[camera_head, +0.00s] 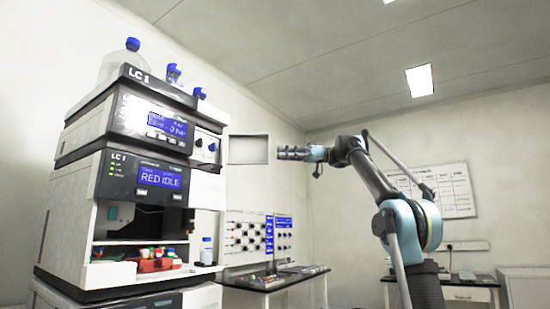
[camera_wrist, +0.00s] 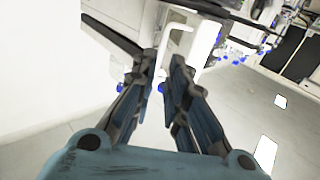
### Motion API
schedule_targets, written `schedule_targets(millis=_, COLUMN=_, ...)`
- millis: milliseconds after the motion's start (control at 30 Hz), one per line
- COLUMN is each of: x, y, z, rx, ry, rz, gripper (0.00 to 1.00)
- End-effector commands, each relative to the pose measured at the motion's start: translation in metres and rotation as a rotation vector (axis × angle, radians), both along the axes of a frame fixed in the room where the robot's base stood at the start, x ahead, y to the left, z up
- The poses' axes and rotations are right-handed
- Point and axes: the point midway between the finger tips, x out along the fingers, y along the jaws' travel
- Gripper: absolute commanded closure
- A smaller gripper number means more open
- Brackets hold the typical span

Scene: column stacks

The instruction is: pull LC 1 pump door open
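The LC 1 stack (camera_head: 125,170) stands at the left in the head view, with two modules labelled LC 1. The upper module (camera_head: 150,125) has a lit blue display and a white panel with dark knobs (camera_head: 205,145) at its right. The lower module (camera_head: 145,178) reads RED IDLE. A white bracket-like shape (camera_wrist: 182,38) shows beyond the fingertips.
Bottles with blue caps (camera_head: 122,62) stand on top of the stack. An open bay below holds a red tray of vials (camera_head: 155,264). A table (camera_head: 278,283) with panels stands behind. A whiteboard (camera_head: 455,192) hangs at right.

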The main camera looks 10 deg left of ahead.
Motion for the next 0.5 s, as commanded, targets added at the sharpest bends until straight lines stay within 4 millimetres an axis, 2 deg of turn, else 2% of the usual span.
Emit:
schedule_targets(millis=33, x=0.005, y=-0.009, z=0.0, rx=0.0, ry=0.0, rz=-0.003, gripper=0.86)
schedule_targets(millis=200, x=0.014, y=-0.031, z=0.0, rx=0.0, ry=0.0, rz=-0.003, gripper=0.86)
schedule_targets(millis=500, x=0.019, y=-0.045, z=0.0, rx=0.0, ry=0.0, rz=-0.001, gripper=0.86)
